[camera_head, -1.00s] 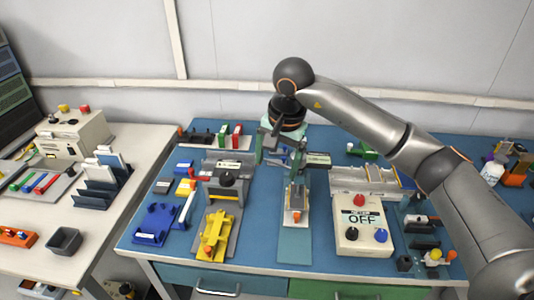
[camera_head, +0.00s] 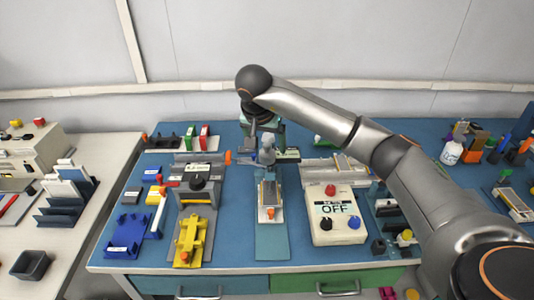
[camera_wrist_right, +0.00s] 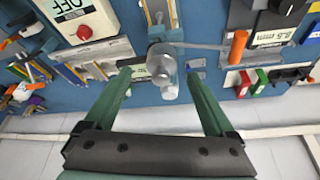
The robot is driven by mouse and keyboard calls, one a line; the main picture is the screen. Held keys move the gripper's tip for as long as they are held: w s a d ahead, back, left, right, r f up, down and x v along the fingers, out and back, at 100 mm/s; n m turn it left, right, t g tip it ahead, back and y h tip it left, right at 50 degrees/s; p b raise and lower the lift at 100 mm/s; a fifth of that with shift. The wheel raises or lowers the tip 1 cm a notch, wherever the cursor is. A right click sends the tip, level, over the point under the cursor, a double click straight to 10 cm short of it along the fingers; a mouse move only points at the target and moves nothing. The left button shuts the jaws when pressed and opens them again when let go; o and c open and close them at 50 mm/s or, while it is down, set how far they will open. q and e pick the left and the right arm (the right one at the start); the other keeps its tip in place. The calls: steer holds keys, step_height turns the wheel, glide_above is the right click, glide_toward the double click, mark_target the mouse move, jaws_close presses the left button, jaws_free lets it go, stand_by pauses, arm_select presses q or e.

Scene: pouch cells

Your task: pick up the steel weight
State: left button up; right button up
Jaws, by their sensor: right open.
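What looks like the steel weight, a rounded shiny grey metal piece (camera_wrist_right: 163,68), lies between the two finger tips in the right wrist view. In the head view this grey piece (camera_head: 267,153) stands at the back end of a narrow fixture on the blue bench. My right gripper (camera_wrist_right: 160,78) is open, with one green finger on each side of the piece and visible gaps on both sides. In the head view the right gripper (camera_head: 264,138) is just behind and above it, partly hidden by its own wrist. My left gripper is out of view.
A control box (camera_head: 337,222) reading OFF stands right of the fixture. A yellow part (camera_head: 196,238) and a blue part (camera_head: 124,238) lie to the left. An orange peg (camera_wrist_right: 238,47) is near the right finger in the wrist view.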

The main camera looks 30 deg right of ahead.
mark_target(266, 146)
steer(key=x, duration=0.3)
steer(key=shift+f, duration=0.15)
steer(key=shift+w, duration=0.1)
jaws_close()
stand_by(0.5)
